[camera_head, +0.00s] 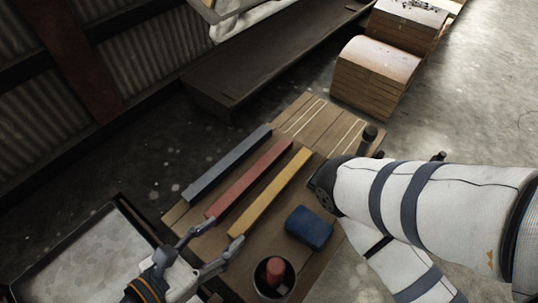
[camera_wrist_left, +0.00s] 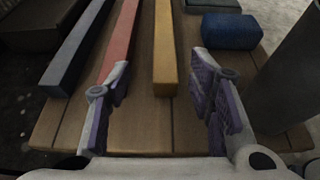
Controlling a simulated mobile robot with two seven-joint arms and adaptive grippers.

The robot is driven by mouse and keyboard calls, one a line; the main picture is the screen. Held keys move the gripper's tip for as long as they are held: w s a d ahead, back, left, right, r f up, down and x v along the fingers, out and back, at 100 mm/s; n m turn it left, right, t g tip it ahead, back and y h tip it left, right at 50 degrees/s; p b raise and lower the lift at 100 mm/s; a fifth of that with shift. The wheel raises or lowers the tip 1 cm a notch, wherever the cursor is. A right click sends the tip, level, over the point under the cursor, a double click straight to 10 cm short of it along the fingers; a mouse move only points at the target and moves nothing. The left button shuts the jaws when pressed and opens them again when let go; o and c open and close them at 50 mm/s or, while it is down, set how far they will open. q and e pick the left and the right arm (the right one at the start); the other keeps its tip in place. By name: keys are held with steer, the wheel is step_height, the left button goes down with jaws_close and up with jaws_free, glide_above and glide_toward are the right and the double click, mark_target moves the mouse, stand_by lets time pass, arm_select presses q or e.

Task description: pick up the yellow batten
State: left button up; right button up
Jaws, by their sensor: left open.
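The yellow batten (camera_head: 270,192) lies on a wooden table, right of a red batten (camera_head: 248,178) and a blue-grey batten (camera_head: 228,164). All three lie roughly parallel with gaps between them. My left gripper (camera_head: 211,242) is open and empty at the near end of the battens. In the left wrist view, the near end of the yellow batten (camera_wrist_left: 165,60) shows between the two spread fingers (camera_wrist_left: 160,75), with its length running away from me. The red batten (camera_wrist_left: 117,45) passes behind the left finger. My right gripper is not in view.
A blue block (camera_head: 309,227) lies right of the yellow batten. A dark cup (camera_head: 262,291) holding a red item stands near the front. The wooden table (camera_head: 205,208) has bare planks near the battens. A grey tray (camera_head: 85,262) stands at left; wooden boxes (camera_head: 367,88) stand behind.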

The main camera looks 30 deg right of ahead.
mark_target(249, 216)
arm_select(q)
steer(key=x, duration=0.7)
steer(key=shift+s+d+f+b, duration=0.1)
steer(key=shift+s+b, duration=0.2)
steer(key=shift+s, duration=0.05)
steer(key=shift+w+d+f, duration=0.1)
steer(key=shift+w+d, duration=0.1)
steer(key=shift+d, duration=0.2)
jaws_close()
